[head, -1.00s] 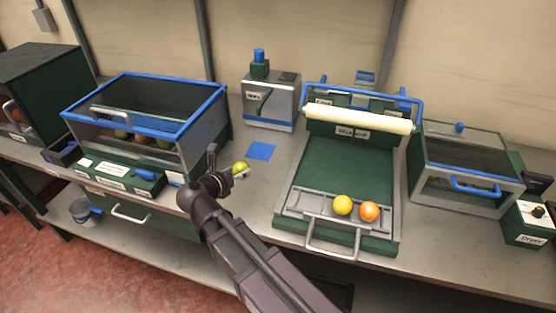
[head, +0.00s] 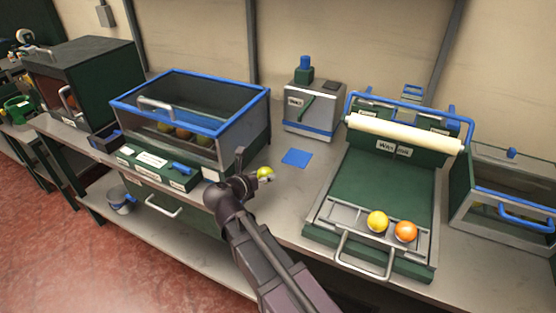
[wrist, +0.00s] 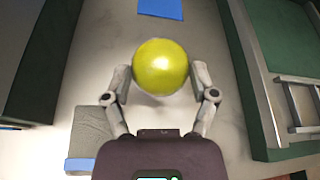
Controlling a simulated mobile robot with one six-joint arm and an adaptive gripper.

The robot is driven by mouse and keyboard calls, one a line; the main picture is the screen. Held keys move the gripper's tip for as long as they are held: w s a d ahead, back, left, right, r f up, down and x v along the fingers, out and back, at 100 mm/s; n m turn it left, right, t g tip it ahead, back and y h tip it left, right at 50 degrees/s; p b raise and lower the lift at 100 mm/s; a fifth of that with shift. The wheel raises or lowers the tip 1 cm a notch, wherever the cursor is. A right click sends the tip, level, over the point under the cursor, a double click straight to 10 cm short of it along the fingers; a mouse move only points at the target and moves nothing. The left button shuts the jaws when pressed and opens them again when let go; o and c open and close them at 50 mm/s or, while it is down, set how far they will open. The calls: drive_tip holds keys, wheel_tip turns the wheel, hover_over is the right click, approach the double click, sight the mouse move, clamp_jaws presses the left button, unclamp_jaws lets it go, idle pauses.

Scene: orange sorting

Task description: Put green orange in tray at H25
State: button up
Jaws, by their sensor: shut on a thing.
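A yellow-green orange (wrist: 160,66) sits between the two fingers of my gripper (wrist: 160,82) in the wrist view. The gripper is shut on it. In the head view the green orange (head: 265,172) shows at the end of my gripper (head: 258,176), above the worktop between the blue-rimmed bin and the green machine. No tray marked H25 can be made out.
A blue-rimmed glass bin (head: 262,100) with fruit stands left. A green machine (head: 385,185) with a roller stands right, a yellow orange (head: 377,221) and an orange one (head: 405,231) on its front rack. A blue square (head: 297,158) lies on the worktop (head: 285,205). A dark cabinet (head: 100,85) stands far left.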

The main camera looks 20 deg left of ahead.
drive_tip(key=w, duration=0.4)
drive_tip(key=w+a, duration=0.1)
drive_tip(key=w, duration=0.2)
drive_tip(key=w+a+f+b, duration=0.1)
drive_tip(key=w, duration=0.3)
drive_tip(key=shift+w+a+f, duration=0.1)
drive_tip(key=shift+w+a, duration=0.15)
drive_tip(key=shift+w, duration=0.05)
drive_tip(key=shift+w, duration=0.15)
drive_tip(key=shift+w+a, duration=0.1)
drive_tip(key=shift+w, duration=0.2)
drive_tip(key=shift+w+f+b, duration=0.25)
drive_tip(key=shift+f+b, duration=1.55)
drive_tip(key=shift+b, duration=0.05)
drive_tip(key=shift+f, duration=0.2)
drive_tip(key=o, duration=1)
drive_tip(key=shift+o, duration=0.2)
drive_tip(key=shift+r, duration=0.15)
